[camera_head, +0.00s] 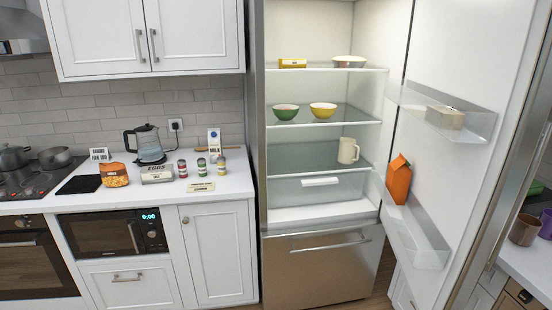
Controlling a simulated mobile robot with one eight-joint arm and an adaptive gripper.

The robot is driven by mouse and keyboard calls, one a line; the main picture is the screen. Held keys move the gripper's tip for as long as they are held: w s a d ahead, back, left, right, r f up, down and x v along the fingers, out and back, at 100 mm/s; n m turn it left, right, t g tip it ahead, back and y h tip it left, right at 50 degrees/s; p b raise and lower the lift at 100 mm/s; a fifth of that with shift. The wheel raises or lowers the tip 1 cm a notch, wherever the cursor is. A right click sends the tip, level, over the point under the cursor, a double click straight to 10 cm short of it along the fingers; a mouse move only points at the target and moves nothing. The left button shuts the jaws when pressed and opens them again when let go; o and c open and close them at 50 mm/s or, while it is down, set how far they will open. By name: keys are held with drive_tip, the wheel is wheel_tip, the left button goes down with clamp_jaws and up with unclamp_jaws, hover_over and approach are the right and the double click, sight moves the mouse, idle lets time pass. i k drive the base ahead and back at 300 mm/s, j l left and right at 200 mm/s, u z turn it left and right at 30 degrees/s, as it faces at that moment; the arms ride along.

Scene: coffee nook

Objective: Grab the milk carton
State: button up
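The milk carton (214,141) stands upright on the counter, near the back wall and left of the open fridge. It is white with a dark blue top and a label reading "MILK". An orange carton (398,180) stands in the fridge door shelf; I cannot read any label on it. My gripper does not show in this view.
Several small cans (201,167) stand in front of the milk carton. A kettle (148,143), an egg box (157,173) and an orange bag (114,174) are to the left. The fridge door (465,90) is swung open at the right. The counter's right front is mostly clear.

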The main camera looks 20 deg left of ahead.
sight(215, 140)
drive_tip(key=i+j+u, duration=0.1)
drive_tip(key=i+j, duration=0.5)
drive_tip(key=j, duration=0.45)
drive_tip(key=i+j+u, duration=0.15)
drive_tip(key=i+j, duration=0.5)
drive_tip(key=j, duration=0.35)
drive_tip(key=i+j+u, duration=0.1)
drive_tip(key=i+j, duration=0.6)
drive_tip(key=j, duration=0.2)
drive_tip(key=i+j+u, duration=0.1)
drive_tip(key=i+j, duration=0.6)
drive_tip(key=j, duration=0.15)
